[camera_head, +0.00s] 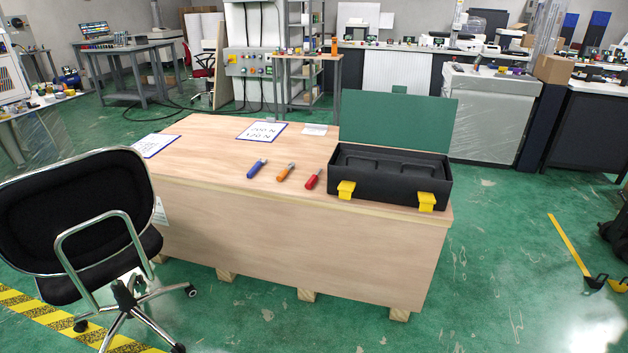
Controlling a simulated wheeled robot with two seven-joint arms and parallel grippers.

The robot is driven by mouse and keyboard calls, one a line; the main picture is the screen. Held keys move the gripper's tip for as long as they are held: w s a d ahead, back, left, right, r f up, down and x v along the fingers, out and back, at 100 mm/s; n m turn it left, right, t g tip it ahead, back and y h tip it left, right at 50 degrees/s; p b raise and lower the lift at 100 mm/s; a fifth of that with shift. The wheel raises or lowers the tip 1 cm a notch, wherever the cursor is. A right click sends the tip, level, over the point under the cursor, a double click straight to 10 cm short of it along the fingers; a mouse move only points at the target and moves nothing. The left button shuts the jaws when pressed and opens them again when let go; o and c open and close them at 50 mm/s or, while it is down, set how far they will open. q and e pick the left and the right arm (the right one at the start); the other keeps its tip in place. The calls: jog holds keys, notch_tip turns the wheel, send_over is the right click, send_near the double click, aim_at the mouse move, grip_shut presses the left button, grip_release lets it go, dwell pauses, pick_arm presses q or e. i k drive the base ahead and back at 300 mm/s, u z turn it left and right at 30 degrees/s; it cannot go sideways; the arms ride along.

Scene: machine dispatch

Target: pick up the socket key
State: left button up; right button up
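Three short tools lie in a row on top of the wooden crate table (200,140): one with a blue handle (254,171), one with an orange handle (284,174) and one with a red handle (312,182). Their metal ends are small, and I cannot tell from this distance which one is the socket key. They lie left of an open black toolbox (390,190) with a green lid and yellow latches. Neither of my grippers shows in the head view.
A black office chair (75,215) stands at the table's left front. Papers (262,131) lie on the table's back and left. Green floor in front and right of the table is mostly clear. Workbenches and a shelf (303,60) stand behind.

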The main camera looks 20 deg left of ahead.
aim_at(285, 173)
jog(key=u, duration=0.3)
jog(key=i, duration=0.45)
jog(key=u, duration=1)
jog(key=i, duration=1.3)
jog(key=u, duration=0.15)
